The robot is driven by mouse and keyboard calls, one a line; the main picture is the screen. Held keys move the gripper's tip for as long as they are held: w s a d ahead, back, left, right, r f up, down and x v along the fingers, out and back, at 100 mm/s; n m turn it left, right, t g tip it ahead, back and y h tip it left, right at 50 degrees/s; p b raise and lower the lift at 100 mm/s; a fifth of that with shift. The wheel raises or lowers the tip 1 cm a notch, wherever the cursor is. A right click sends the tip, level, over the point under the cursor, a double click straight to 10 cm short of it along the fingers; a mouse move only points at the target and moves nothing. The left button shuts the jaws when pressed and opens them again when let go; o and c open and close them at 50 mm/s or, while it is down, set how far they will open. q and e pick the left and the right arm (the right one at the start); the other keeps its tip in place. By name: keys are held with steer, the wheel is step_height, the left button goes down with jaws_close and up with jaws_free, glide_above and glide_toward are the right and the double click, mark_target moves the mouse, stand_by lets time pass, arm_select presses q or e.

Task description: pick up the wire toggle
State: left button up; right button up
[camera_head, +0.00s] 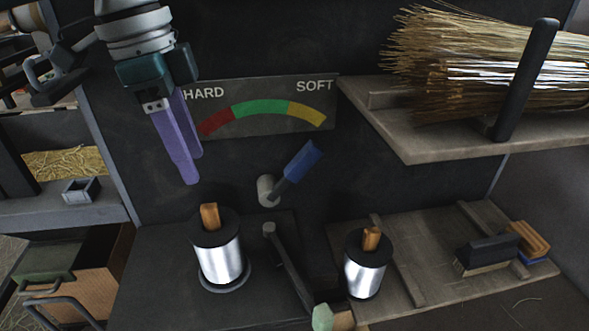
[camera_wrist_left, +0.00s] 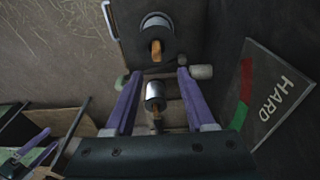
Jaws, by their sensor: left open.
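My left gripper (camera_head: 193,168) is open and empty, in front of the dark panel. Two silver wire spools stand below it: the left spool (camera_head: 220,262) on the dark table and the right spool (camera_head: 364,277) on the wooden board. Each carries an orange-brown wooden toggle on top, the left toggle (camera_head: 210,216) and the right toggle (camera_head: 371,239). I cannot tell which one the task means. The left wrist view shows a spool with its toggle (camera_wrist_left: 156,50) beyond the fingertips and a smaller spool (camera_wrist_left: 155,92) seen between the purple fingers.
A blue-handled lever (camera_head: 299,165) sits under the hard-soft gauge (camera_head: 262,106). A long crank arm (camera_head: 290,268) lies between the spools. A broom bundle (camera_head: 470,65) rests on the right shelf, with brushes (camera_head: 487,253) below. A small purple and green shape at the wrist view's lower left is unclear.

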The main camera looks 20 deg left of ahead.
mark_target(208, 206)
arm_select(q)
steer(key=f+b, duration=0.1)
steer(key=f, duration=0.2)
steer(key=f+b, duration=0.1)
steer(key=f, duration=0.2)
steer(key=d+f+b, duration=0.1)
steer(key=f, duration=0.2)
steer(key=shift+f, duration=0.2)
jaws_close()
